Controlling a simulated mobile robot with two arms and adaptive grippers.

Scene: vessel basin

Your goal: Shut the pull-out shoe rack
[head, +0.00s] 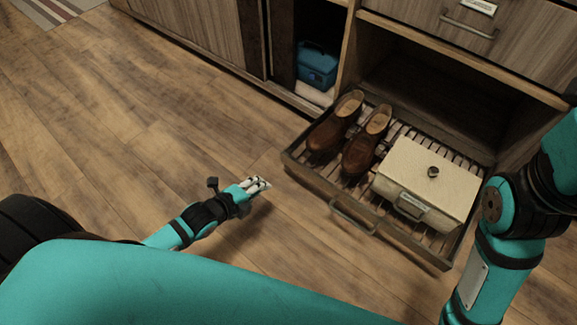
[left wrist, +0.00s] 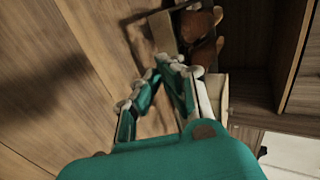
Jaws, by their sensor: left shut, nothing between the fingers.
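The pull-out shoe rack (head: 300,172) is a slatted tray with a low front board and a metal handle (head: 354,216). It stands well out from the cabinet's lower opening. A pair of brown shoes (head: 365,140) and a cream lidded box (head: 428,180) sit on it. My left gripper (head: 266,184) is shut and empty, low over the floor, just left of the rack's front left corner and apart from it. The left wrist view shows its fingers (left wrist: 165,75) together, with the shoes (left wrist: 200,35) beyond. My right arm shows at the right; its gripper is out of frame.
The wooden cabinet has a closed drawer (head: 480,25) above the rack's opening. A blue case (head: 316,64) stands in the narrow compartment to the left. The wood floor (head: 110,130) left of the rack is clear. A striped rug (head: 45,10) lies at the far left.

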